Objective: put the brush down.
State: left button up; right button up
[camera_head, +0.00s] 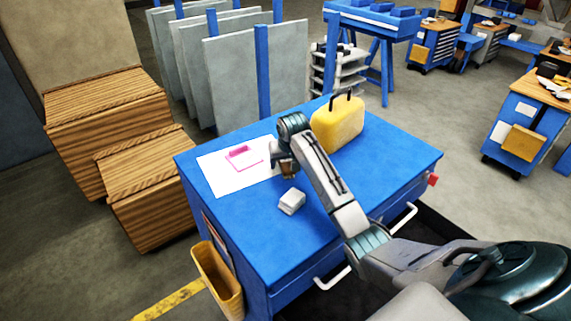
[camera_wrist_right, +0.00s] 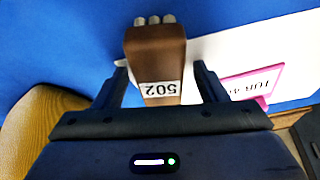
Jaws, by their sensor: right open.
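My right gripper (camera_head: 287,172) is low over the blue cabinet top, beside the white sheet (camera_head: 216,180). In the right wrist view my right gripper (camera_wrist_right: 165,74) is open, with a finger on each side of a brown block-like thing (camera_wrist_right: 157,62). Gaps show between it and the fingers. It has a white number label and several grey rounded ends at its far side. It lies at the sheet's edge; I cannot tell for sure whether it is the brush. In the head view it is mostly hidden by the gripper. My left gripper is not in view.
A pink frame with a tag (camera_head: 241,154) is on the sheet, left of my gripper. A yellow case (camera_head: 338,124) stands behind right, and a small white block (camera_head: 292,201) sits in front. The blue cabinet top (camera_head: 390,160) is free at right.

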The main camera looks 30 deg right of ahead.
jog(key=shift+c, duration=0.4)
jog(key=c, duration=1)
jog(key=shift+c, duration=0.2)
jog(key=shift+r, duration=0.1)
